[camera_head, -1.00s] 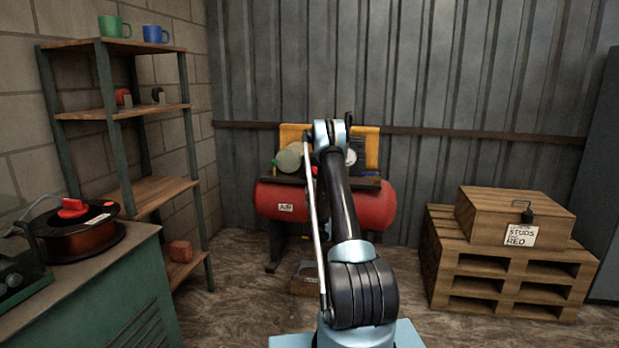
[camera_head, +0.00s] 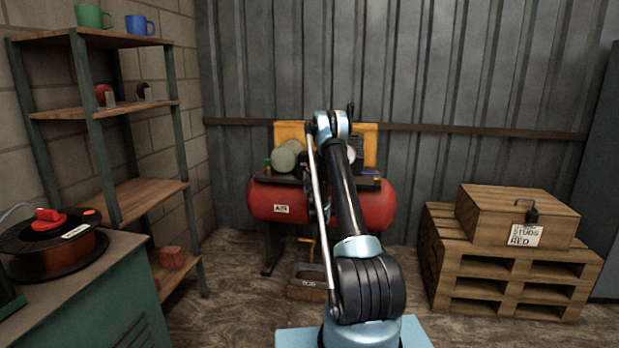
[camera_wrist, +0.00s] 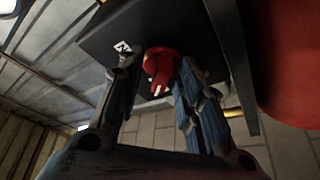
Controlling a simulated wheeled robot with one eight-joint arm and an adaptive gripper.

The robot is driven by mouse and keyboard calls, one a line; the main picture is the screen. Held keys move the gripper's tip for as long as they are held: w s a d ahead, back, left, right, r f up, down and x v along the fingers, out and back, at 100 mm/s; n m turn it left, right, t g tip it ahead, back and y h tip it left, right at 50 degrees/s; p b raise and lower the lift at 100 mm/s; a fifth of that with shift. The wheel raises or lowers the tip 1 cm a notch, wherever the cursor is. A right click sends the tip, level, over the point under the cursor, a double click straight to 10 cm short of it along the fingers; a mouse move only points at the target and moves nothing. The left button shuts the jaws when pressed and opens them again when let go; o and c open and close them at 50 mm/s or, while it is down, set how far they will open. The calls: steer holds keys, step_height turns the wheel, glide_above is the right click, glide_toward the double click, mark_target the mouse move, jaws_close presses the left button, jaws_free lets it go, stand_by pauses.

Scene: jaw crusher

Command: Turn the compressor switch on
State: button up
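The compressor (camera_head: 365,205) is a red tank with an AIR label, standing against the metal wall. My arm hides its middle in the head view. In the wrist view, a red switch knob (camera_wrist: 160,66) sits on the face of a dark box (camera_wrist: 150,22), with a small white label to its left. My gripper (camera_wrist: 162,72) is open, its two fingers spread on either side of the knob. I cannot tell whether either finger touches it. In the head view my gripper is mostly hidden behind my arm.
The red tank (camera_wrist: 290,60) shows close on the right of the wrist view. A toolbox (camera_head: 307,281) lies on the floor before the compressor. A wooden crate (camera_head: 490,210) on pallets (camera_head: 440,262) stands right, a shelf (camera_head: 150,197) and green bench (camera_head: 110,300) left.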

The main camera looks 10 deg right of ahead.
steer(key=shift+a, duration=0.2)
steer(key=shift+a, duration=0.1)
jaws_close()
